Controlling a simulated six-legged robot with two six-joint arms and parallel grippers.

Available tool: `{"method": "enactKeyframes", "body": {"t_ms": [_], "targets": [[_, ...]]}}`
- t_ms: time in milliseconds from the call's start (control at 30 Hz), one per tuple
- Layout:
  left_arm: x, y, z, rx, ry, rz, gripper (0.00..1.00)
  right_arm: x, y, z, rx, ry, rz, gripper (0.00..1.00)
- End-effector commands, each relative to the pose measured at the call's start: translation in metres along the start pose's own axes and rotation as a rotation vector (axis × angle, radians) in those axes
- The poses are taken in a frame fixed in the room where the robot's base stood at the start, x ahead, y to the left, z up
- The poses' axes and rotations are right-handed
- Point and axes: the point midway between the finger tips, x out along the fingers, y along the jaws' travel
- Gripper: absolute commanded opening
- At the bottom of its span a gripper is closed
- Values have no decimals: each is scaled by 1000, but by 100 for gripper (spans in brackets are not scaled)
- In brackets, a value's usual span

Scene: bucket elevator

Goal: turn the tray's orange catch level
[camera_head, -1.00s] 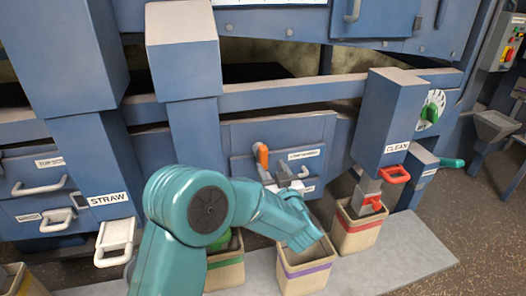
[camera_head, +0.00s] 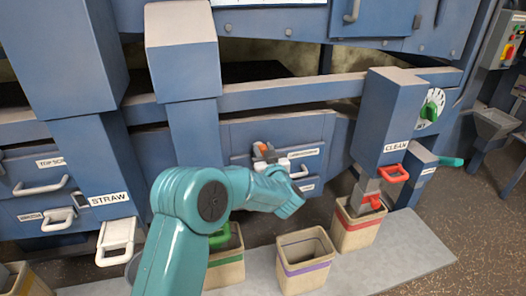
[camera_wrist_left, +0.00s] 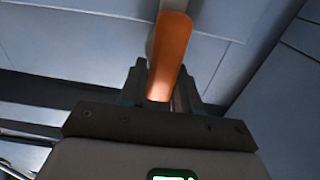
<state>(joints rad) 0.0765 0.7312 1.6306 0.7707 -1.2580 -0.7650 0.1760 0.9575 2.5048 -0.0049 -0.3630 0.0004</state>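The orange catch (camera_head: 263,147) is on the front of the blue tray (camera_head: 310,153), left of its upper label. In the head view only a short orange stub shows, with grey gripper parts around its lower end. In the left wrist view the catch (camera_wrist_left: 169,50) is a long orange handle, leaning slightly, with its lower end between the fingers. My left gripper (camera_head: 262,156) is at the catch, and in the wrist view its fingers (camera_wrist_left: 162,82) appear shut on it. My wrist hides part of the tray front. My right gripper is not in view.
Below stand a purple-banded bin (camera_head: 305,265), a green-banded bin (camera_head: 226,268) and a red-banded bin (camera_head: 355,232). The STRAW chute (camera_head: 105,170) is at left and the CLEAN chute (camera_head: 390,120) at right. A blue post (camera_head: 190,80) stands left of the tray.

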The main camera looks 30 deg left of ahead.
Motion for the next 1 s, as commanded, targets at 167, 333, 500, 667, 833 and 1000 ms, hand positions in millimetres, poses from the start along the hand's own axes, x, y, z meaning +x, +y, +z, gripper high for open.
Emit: {"method": "enactKeyframes", "body": {"t_ms": [167, 333, 500, 667, 833, 1000], "targets": [[0, 0, 1, -4, 0, 0, 2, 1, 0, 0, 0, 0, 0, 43], [0, -1, 2, -39, 0, 0, 2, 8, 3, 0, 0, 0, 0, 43], [0, -3, 5, -128, 1, 1, 2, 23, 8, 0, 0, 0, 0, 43], [0, -6, 7, -259, 1, 1, 2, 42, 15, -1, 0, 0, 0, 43], [0, -10, 9, -420, 2, 1, 2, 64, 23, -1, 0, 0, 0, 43], [0, -13, 11, -581, 2, 1, 2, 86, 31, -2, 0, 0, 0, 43]]}}
